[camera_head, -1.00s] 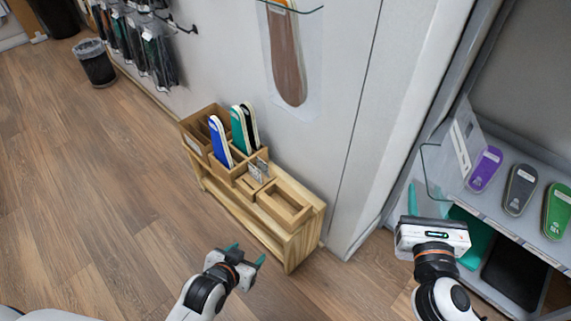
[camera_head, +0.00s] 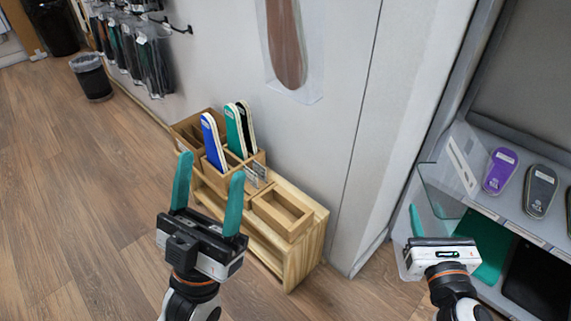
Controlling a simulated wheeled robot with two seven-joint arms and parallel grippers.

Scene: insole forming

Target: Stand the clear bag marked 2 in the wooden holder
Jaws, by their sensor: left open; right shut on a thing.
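The wooden holder (camera_head: 313,230) stands on the floor against the wall in the middle of the head view. Blue (camera_head: 213,143), green (camera_head: 234,131) and black (camera_head: 246,127) insoles stand upright in its rear compartments. Its front right compartment (camera_head: 283,212) looks empty. My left gripper (camera_head: 211,168) is open and empty, fingers up, in front of the holder's left part. My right gripper (camera_head: 417,215) is at the lower right, away from the holder, with one teal finger showing. I cannot identify the bag marked 2.
A shelf unit with a clear edge (camera_head: 447,192) stands close beside my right gripper. It carries purple (camera_head: 499,171) and grey (camera_head: 540,191) insoles. A bagged brown insole (camera_head: 286,45) hangs on the wall. A bin (camera_head: 91,77) stands back left. Floor on the left is clear.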

